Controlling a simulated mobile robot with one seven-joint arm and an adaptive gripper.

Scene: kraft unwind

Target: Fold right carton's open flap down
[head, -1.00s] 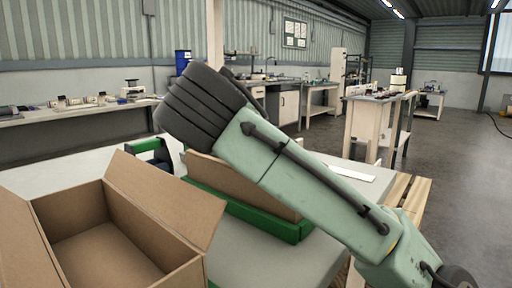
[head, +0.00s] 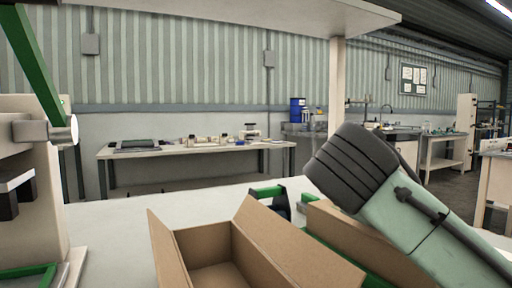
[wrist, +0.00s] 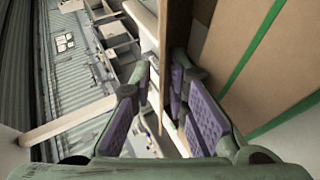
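In the head view, an open brown carton (head: 203,243) stands at the bottom centre. Its left flap (head: 168,255) stands up and its right flap (head: 280,245) leans outward. A second brown cardboard piece (head: 350,237) stands to its right, partly hidden by my arm; I cannot tell its full shape. In the wrist view, my gripper (wrist: 160,98) has its purple-padded fingers apart. A thin upright cardboard edge (wrist: 162,60) shows between them, and a broad brown cardboard panel (wrist: 225,50) lies just right of the right finger. I see no clear grip. The gripper's fingers are hidden in the head view.
A green-and-black tool (head: 271,196) is behind the carton. A cream machine with a green bar (head: 32,60) stands at the left edge. A pale shelf (head: 240,14) with a post (head: 337,85) is overhead. The pale tabletop (head: 115,225) is clear left of the carton.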

